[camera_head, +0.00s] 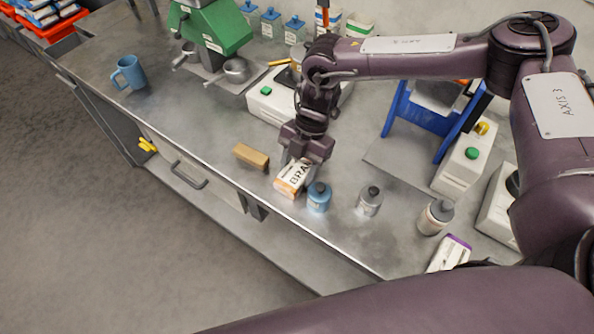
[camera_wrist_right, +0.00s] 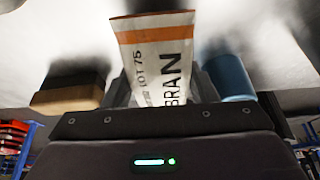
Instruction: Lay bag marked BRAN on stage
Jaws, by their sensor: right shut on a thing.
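The bag marked BRAN (camera_head: 291,180) is white with an orange band and dark lettering. My right gripper (camera_head: 305,157) is shut on it near the front edge of the steel bench. In the right wrist view the BRAN bag (camera_wrist_right: 158,62) sticks out from between the fingers, its orange end away from me. I cannot tell whether the bag touches the bench top. No surface is clearly marked as the stage. My left gripper does not show.
A blue frame (camera_head: 429,119) and a blue mug (camera_head: 131,72) are also on the bench.

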